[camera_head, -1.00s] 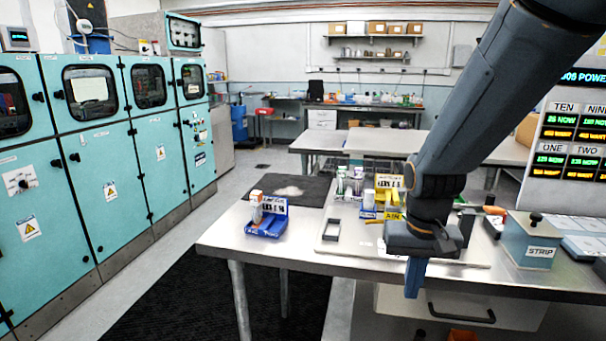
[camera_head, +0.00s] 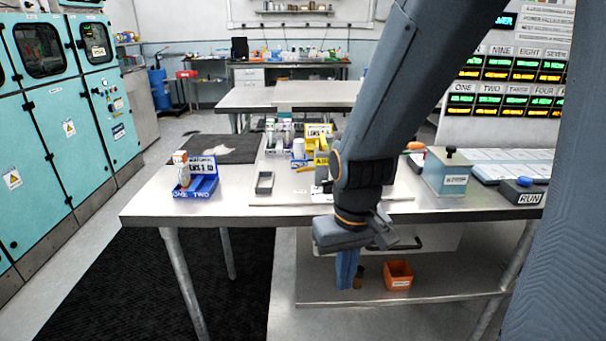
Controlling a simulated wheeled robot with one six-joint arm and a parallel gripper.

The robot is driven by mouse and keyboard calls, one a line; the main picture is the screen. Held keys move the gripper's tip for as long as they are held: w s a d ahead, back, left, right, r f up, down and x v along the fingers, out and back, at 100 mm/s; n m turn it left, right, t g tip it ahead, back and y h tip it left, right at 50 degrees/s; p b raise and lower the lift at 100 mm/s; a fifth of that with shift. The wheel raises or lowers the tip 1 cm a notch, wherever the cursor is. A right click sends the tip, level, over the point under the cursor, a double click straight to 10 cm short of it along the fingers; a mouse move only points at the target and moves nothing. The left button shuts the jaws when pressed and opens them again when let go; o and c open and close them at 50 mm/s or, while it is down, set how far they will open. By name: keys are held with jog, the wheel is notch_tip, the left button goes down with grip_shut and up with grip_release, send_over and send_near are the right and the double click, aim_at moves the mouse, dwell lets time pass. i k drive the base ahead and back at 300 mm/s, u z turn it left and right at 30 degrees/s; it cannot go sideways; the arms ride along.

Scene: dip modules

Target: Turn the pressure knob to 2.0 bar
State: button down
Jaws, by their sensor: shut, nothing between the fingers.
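My gripper (camera_head: 347,271) points down in front of the near edge of the metal table (camera_head: 240,212). Its blue fingers are together with nothing between them. I cannot make out a pressure knob or a bar scale in this view. The teal cabinets (camera_head: 60,125) at the left carry small dials and switches, one dial (camera_head: 108,92) being on the far door, but their markings are too small to read.
On the table stand a blue tray (camera_head: 196,188), a yellow holder (camera_head: 321,158), a STRIP box (camera_head: 446,172) and a RUN button box (camera_head: 522,191). An orange bin (camera_head: 398,275) sits on the lower shelf. Dark mat (camera_head: 215,285) floor lies clear at the left. A display board (camera_head: 510,75) stands behind.

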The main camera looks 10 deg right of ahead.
aim_at(327, 186)
jog(key=z, duration=1.45)
jog(key=k, duration=0.85)
jog(key=u, duration=0.5)
jog(key=i, duration=0.5)
